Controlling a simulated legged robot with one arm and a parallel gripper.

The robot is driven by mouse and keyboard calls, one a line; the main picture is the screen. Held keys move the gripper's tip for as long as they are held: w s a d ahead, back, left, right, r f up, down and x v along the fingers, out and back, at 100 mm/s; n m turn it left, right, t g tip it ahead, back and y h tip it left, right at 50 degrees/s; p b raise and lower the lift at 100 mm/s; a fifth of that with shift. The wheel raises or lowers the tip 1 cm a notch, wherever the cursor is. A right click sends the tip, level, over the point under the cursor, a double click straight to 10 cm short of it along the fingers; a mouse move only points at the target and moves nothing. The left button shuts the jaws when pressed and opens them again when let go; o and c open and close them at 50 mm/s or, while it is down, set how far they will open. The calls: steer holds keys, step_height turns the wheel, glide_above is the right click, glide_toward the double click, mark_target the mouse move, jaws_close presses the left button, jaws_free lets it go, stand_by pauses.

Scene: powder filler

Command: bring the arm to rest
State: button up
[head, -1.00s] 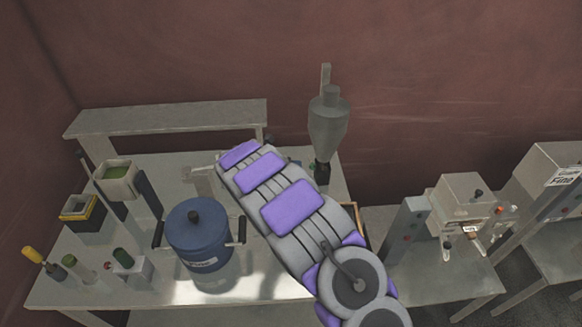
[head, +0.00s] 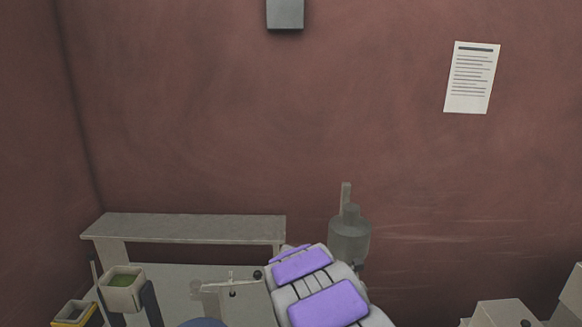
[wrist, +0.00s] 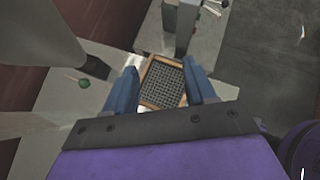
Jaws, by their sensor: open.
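My gripper (wrist: 163,92) shows in the wrist view with its two blue fingers apart and nothing between them. Beyond the gap lies a wooden-framed tray with a dark mesh (wrist: 163,84), lower than the fingers and apart from them. In the head view, my grey and purple arm rises from the bottom edge over the bench, and it hides the gripper there.
A grey hopper (head: 348,238) stands right of my arm. A raised shelf (head: 190,228) runs along the back left. A green-filled container (head: 122,290) and a yellow-rimmed box (head: 74,314) are at left.

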steer(key=s+d+m+g+y+b, duration=0.1)
steer(key=s+d+m+g+b, duration=0.15)
steer(key=s+m, duration=0.55)
steer(key=s+d+m+g+y+b, duration=0.1)
steer(key=s+d+m+y+b, duration=0.2)
steer(key=s, duration=0.9)
steer(key=s+a+f+m+y+b, duration=0.1)
steer(key=s+a+f+m+b, duration=0.1)
steer(key=s, duration=0.5)
steer(key=s+a+f+m+g+y+b, duration=0.1)
steer(key=s+a+f+m+y+b, duration=0.1)
steer(key=s+a+m, duration=0.2)
steer(key=s+a+f+m+g+y+b, duration=0.1)
steer(key=s+m, duration=0.5)
steer(key=s, duration=0.6)
steer(key=shift+s+a+f+m+y+b, duration=0.2)
steer(key=shift+a+f+m+y+b, duration=0.25)
steer(key=shift+a, duration=0.8)
